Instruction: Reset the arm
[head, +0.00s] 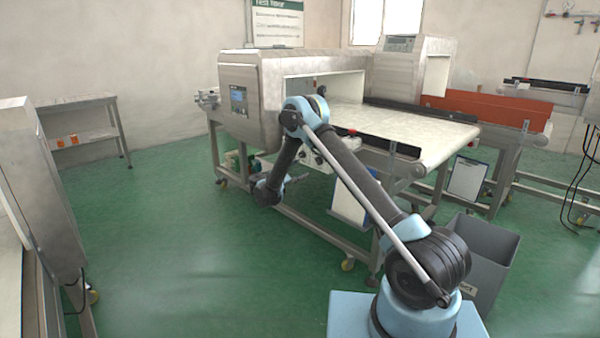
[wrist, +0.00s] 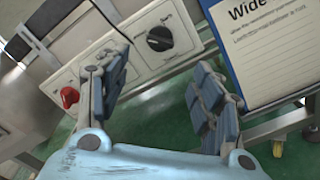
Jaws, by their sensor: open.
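My arm rises from its light-blue base, bends at the elbow and hangs down in front of the metal detector (head: 240,97) in the head view. My gripper (wrist: 160,95) is open in the wrist view, its two dark padded fingers spread wide with nothing between them. In the head view the gripper is small and partly hidden by the arm. In the wrist view a pale control panel with a black rotary knob (wrist: 159,39) and a red knob (wrist: 69,97) lies beyond the fingers, apart from them.
A white sign board (wrist: 265,45) stands at the right of the wrist view. The conveyor belt (head: 400,128) runs out of the detector. A grey bin (head: 490,255) stands beside my base. A metal cabinet (head: 40,190) is at left. Green floor between them is clear.

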